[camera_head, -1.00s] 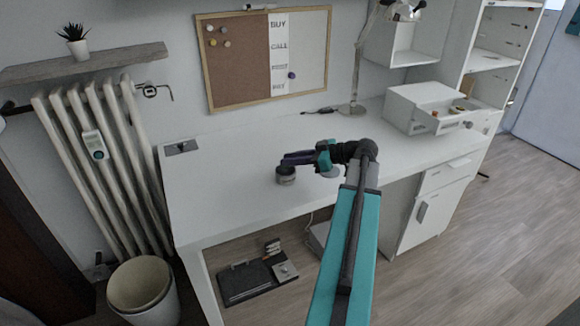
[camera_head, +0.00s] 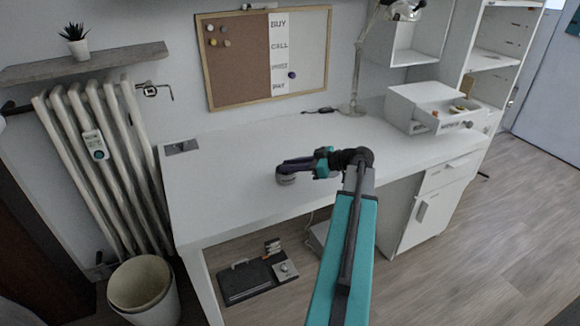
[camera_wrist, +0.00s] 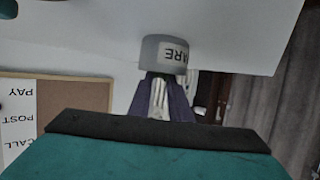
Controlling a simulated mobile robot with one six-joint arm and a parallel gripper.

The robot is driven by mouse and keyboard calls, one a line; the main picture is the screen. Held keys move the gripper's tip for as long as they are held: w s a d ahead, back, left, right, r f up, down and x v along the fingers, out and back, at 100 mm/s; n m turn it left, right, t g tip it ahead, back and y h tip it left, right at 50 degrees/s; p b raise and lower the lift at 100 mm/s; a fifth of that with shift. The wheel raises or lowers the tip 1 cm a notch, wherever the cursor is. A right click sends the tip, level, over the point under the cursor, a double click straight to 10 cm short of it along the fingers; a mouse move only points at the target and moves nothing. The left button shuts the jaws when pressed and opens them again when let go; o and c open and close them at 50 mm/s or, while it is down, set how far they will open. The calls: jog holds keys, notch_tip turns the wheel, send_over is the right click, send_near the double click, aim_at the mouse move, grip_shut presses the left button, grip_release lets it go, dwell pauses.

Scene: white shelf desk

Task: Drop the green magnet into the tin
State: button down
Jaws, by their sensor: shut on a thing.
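The tin (camera_head: 286,181) is a small grey round can on the desk, left of the desk's middle. In the wrist view the tin (camera_wrist: 167,50) shows dark letters, upside down, just beyond my fingertips. My gripper (camera_head: 281,168) is low over the tin, its dark purple fingers pointing left across its top. In the wrist view the fingers (camera_wrist: 165,78) reach up to the tin and hide part of it. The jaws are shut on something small. The green magnet is not clearly visible, being hidden by the fingers or tin.
The white desk (camera_head: 220,195) is mostly clear around the tin. An open drawer unit (camera_head: 430,108) with small items stands at the right. A lamp (camera_head: 353,108) stands at the back. A pinboard (camera_head: 240,75) with several magnets or pins hangs on the wall.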

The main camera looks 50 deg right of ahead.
jog(key=shift+f+b, duration=0.65)
jog(key=shift+b, duration=0.2)
dwell(0.3)
jog(key=c, duration=1.9)
grip_release()
jog(key=shift+r+p, duration=0.15)
jog(key=shift+p, duration=0.15)
jog(key=shift+r+p, duration=0.65)
jog(key=shift+p, duration=0.1)
jog(key=b+v, duration=0.1)
jog(key=v, duration=1.1)
jog(key=shift+f, duration=0.15)
